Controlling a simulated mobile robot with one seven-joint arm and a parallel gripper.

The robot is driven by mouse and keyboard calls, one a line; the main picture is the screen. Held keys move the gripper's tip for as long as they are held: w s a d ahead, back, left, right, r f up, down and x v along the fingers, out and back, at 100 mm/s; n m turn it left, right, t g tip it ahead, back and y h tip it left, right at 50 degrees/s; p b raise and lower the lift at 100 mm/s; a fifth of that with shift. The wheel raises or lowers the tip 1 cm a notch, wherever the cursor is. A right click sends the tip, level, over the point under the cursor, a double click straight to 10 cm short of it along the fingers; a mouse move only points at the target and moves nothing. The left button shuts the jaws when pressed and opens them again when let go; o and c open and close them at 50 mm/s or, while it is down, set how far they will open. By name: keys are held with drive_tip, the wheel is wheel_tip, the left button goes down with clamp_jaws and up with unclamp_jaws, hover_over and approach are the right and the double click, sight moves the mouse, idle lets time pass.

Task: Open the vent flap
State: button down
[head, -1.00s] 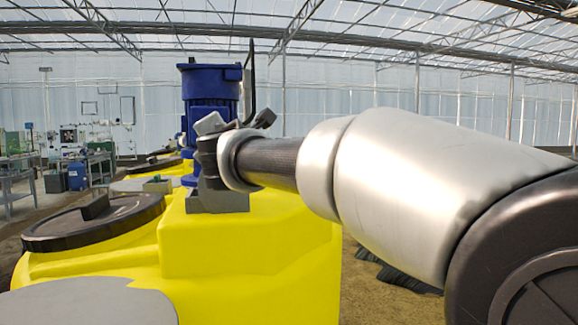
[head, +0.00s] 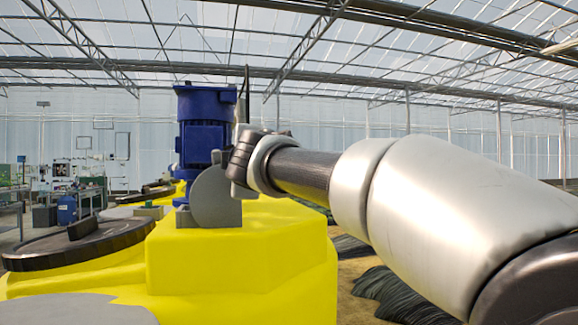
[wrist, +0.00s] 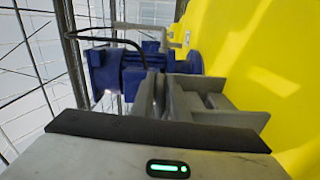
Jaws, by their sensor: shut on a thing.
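The vent flap (head: 209,198) is a grey rounded plate standing up on a low grey base (head: 208,222), on top of a yellow tank (head: 235,255). My gripper (wrist: 152,92) is shut on the flap's edge, at its upper right in the head view, where the fingertips are mostly hidden by the wrist. In the wrist view, grey vent parts (wrist: 197,95) lie just beyond and right of the fingers. I cannot tell there exactly where the flap ends and the fingers begin.
A blue motor (head: 205,125) stands just behind the vent. A thin dark bent rail (wrist: 100,31) passes near it in the wrist view. A round dark tank lid (head: 80,243) lies to the left. Black folded sheeting (head: 395,293) lies on the floor at right.

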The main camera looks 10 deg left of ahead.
drive_tip(key=shift+s+r, duration=0.15)
drive_tip(key=shift+r, duration=0.1)
